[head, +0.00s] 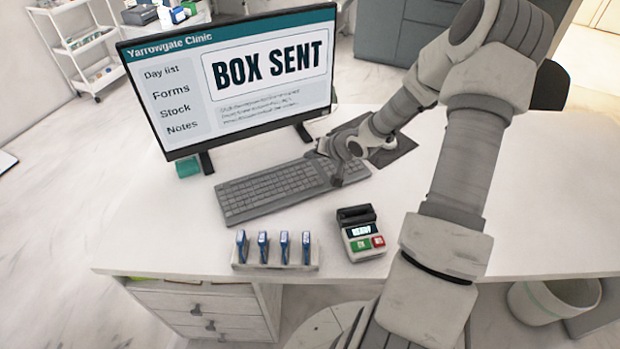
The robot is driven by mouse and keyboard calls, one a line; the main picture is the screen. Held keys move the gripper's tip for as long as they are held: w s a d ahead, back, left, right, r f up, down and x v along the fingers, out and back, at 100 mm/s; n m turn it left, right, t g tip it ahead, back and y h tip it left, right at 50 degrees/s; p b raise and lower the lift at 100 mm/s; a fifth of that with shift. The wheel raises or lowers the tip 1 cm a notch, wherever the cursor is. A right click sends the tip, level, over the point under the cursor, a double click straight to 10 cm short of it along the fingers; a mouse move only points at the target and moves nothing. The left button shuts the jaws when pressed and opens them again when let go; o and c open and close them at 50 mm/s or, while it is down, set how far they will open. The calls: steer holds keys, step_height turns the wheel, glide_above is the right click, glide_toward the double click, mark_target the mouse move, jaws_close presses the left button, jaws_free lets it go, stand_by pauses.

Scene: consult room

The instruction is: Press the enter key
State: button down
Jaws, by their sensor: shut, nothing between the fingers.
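A grey keyboard (270,190) lies on the white desk, below the monitor. My gripper (337,181) is shut and empty, with its tips pointing down over the right part of the keyboard. The tips look at or very near the keys; I cannot tell if they touch. The enter key cannot be made out, as the gripper covers some of that area and the keys are small. The monitor (240,75) shows "Yarrowgate Clinic" and a large "BOX SENT", with Day list, Forms, Stock and Notes at its left.
A small card terminal (361,234) reading "READY", with a green and a red button, stands in front of the keyboard. Left of it is a holder (275,266) with several blue items. A dark mat (393,150) lies behind my gripper. The desk's right side (540,200) is clear.

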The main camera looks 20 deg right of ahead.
mark_target(312, 174)
steer(key=shift+f+b, duration=0.9)
steer(key=shift+f, duration=0.85)
steer(key=shift+f, duration=0.1)
stand_by(0.6)
steer(key=shift+f, duration=0.25)
steer(key=shift+f, duration=0.35)
stand_by(0.5)
steer(key=shift+r, duration=0.1)
steer(key=shift+r+p, duration=0.7)
steer(key=shift+p, duration=0.1)
step_height(312, 174, up, 5)
steer(key=p, duration=0.5)
